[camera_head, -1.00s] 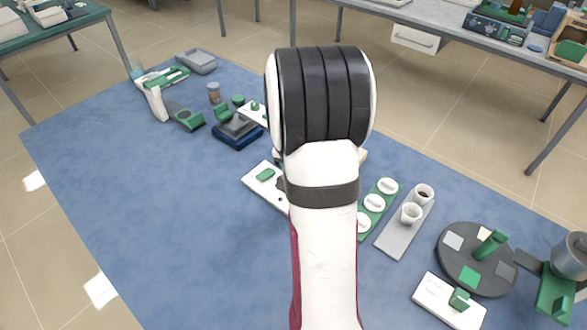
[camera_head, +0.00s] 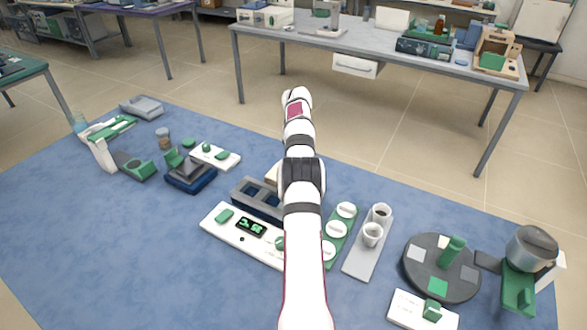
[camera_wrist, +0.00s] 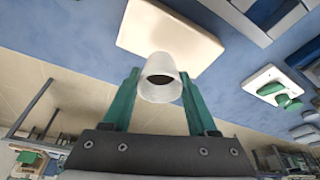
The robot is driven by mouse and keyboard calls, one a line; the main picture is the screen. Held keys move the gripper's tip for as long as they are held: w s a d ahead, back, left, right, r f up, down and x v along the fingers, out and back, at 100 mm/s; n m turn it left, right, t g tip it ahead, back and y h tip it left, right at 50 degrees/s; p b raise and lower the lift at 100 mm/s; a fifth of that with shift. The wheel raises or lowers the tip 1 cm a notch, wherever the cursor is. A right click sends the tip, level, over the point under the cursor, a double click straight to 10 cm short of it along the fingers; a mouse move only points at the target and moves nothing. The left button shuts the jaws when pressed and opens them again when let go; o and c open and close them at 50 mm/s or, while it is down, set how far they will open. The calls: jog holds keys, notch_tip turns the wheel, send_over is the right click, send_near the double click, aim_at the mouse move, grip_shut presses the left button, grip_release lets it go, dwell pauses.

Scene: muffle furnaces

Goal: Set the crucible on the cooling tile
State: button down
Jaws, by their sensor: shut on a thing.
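A small white crucible (camera_wrist: 160,84) with a dark mouth is between the two green fingers of my gripper (camera_wrist: 159,76) in the wrist view. The gripper is shut on it. A pale cream cooling tile (camera_wrist: 165,32) lies on the blue mat, and the crucible overlaps its edge in this view. I cannot tell whether they touch. In the head view my arm hides the gripper and the held crucible. Only a sliver of the tile (camera_head: 272,173) shows to the left of my arm.
A dark two-well block (camera_head: 257,200) and a white control panel (camera_head: 215,216) are left of my arm. A green tray with white lids (camera_head: 341,226), a grey tray with two crucibles (camera_head: 362,260) and a round dark turntable (camera_head: 425,282) are to the right. Open mat lies at left.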

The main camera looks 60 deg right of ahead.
jog(key=shift+w+f, duration=0.5)
jog(key=shift+w, duration=0.35)
jog(key=shift+w+f, duration=0.1)
jog(key=shift+f, duration=1.9)
jog(key=shift+f, duration=0.1)
jog(key=shift+c, duration=0.9)
grip_release()
